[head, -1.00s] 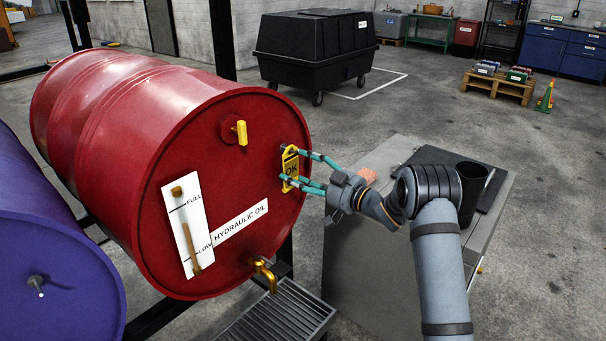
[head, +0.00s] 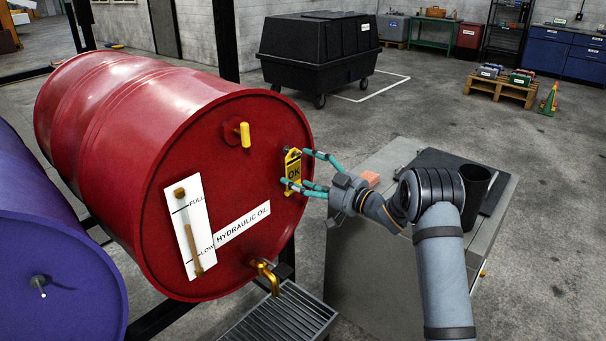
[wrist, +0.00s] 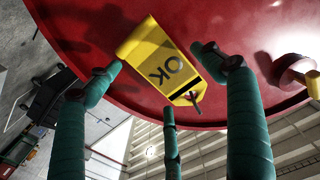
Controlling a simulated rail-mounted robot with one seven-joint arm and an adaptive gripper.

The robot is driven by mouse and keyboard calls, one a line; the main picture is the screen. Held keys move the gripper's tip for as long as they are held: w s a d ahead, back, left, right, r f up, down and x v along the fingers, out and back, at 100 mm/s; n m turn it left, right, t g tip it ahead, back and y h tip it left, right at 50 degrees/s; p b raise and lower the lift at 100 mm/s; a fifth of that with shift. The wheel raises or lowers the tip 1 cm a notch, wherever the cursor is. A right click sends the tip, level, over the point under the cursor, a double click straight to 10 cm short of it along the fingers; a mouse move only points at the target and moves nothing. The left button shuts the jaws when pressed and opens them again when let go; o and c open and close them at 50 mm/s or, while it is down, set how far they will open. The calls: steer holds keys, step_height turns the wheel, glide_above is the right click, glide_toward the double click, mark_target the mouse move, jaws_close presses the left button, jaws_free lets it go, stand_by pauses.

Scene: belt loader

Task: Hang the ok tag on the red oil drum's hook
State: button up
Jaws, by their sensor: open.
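The red oil drum (head: 150,170) lies on its side, its round end facing me. The yellow ok tag (head: 293,166) is against the right part of that end, with "OK" upright in the head view. In the wrist view the tag (wrist: 165,70) has a slot at its narrow end, and a small hook (wrist: 192,97) shows at that slot and appears to pass through it. My gripper (head: 300,168) is open, its teal fingers spread around the tag. In the wrist view the fingertips (wrist: 165,76) stand around the tag; a gap shows on the right, while contact at the left finger is unclear.
A yellow-handled valve (head: 243,134) and a brass tap (head: 265,276) stick out of the drum end. A drip grate (head: 285,318) lies below. A purple drum (head: 55,240) is at left. A grey cabinet (head: 370,260) with a black cup (head: 473,190) stands under my arm.

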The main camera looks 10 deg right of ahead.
steer(key=shift+o, duration=0.3)
steer(key=v, duration=1.2)
steer(key=x, duration=1.1)
steer(key=shift+w+a, duration=0.3)
steer(key=shift+w+r+p, duration=0.1)
steer(key=shift+r+p, duration=0.15)
steer(key=shift+p, duration=0.2)
steer(key=shift+s+d+r+p, duration=0.3)
steer(key=shift+s+d, duration=0.2)
steer(key=shift+s, duration=0.1)
steer(key=shift+a+f, duration=0.1)
steer(key=shift+f, duration=0.1)
